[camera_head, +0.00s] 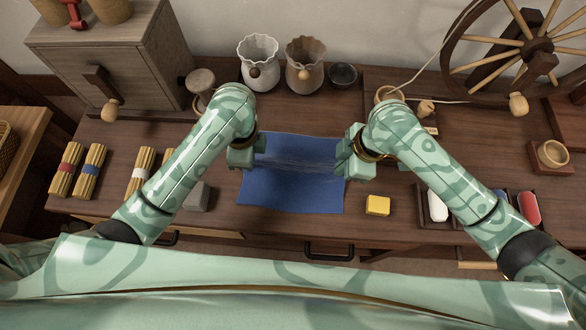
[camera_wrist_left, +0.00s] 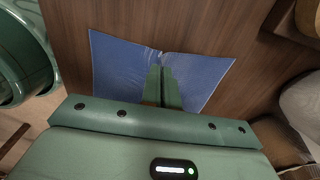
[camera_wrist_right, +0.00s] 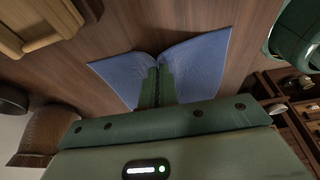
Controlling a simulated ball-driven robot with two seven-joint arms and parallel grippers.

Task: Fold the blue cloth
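The blue cloth (camera_head: 290,192) lies on the brown table between my two arms, with a darker creased line running across its middle from one gripper to the other. My left gripper (camera_head: 260,147) is at the cloth's left edge; in the left wrist view its fingers are together with the cloth (camera_wrist_left: 120,65) pinched between them. My right gripper (camera_head: 341,160) is at the right edge; in the right wrist view its fingers are also together on the cloth (camera_wrist_right: 200,60). The cloth spreads out on both sides of each finger pair. The fingertips are partly hidden in the head view.
A yellow block (camera_head: 377,205) lies right of the cloth and a grey block (camera_head: 196,197) left of it. Two vases (camera_head: 259,62) (camera_head: 305,64) and a dark bowl (camera_head: 343,75) stand behind. Tied bundles (camera_head: 90,172) lie left; a spoked wheel (camera_head: 537,45) stands back right.

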